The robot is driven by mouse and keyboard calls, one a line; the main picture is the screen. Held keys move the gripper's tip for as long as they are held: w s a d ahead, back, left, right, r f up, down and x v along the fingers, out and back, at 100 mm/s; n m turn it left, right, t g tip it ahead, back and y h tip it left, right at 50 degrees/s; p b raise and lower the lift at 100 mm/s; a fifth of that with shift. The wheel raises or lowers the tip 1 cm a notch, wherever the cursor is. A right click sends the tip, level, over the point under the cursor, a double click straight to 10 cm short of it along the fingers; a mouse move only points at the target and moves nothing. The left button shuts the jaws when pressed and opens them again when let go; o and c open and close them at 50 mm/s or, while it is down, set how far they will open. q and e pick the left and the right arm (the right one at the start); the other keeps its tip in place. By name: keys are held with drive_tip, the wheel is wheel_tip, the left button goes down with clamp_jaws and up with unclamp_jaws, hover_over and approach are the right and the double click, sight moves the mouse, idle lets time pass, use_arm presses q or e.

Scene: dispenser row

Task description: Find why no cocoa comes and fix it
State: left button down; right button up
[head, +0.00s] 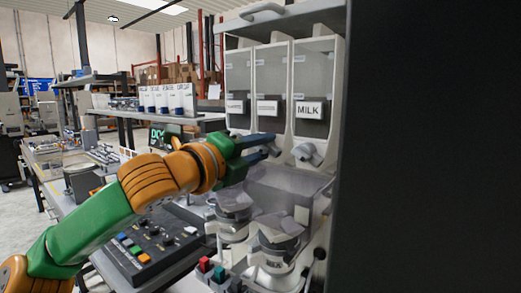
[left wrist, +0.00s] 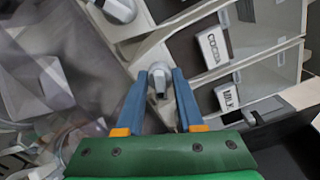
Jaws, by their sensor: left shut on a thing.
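The white dispenser (head: 231,70) has three tall grey columns side by side. The right one carries a MILK label (head: 308,109); the middle label (head: 269,107) is too small to read there, but a COCOA label (left wrist: 213,46) shows in the left wrist view beside the MILK label (left wrist: 228,95). A grey knob (head: 308,153) sits under the milk column. My left gripper (head: 268,146) reaches the middle column's base. In the left wrist view its blue fingers (left wrist: 165,78) are shut on the grey cocoa knob (left wrist: 158,84). My right gripper is out of view.
Two lidded machines or jars (head: 235,206) (head: 277,242) stand below the dispenser. A dark control panel (head: 150,247) with coloured buttons lies on the bench at left. A labelled box row (head: 165,98) stands behind. A large dark surface (head: 430,150) fills the right.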

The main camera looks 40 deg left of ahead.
use_arm(q)
drive_tip(key=shift+f+m, duration=0.2)
drive_tip(key=shift+m, duration=0.4)
drive_tip(key=shift+d, duration=0.1)
drive_tip(key=c, duration=0.9)
unclamp_jaws()
drive_tip(key=s+b, duration=0.1)
drive_tip(key=s, duration=0.1)
drive_tip(key=s+b, duration=0.3)
drive_tip(key=s, duration=0.2)
drive_tip(key=shift+d, duration=0.4)
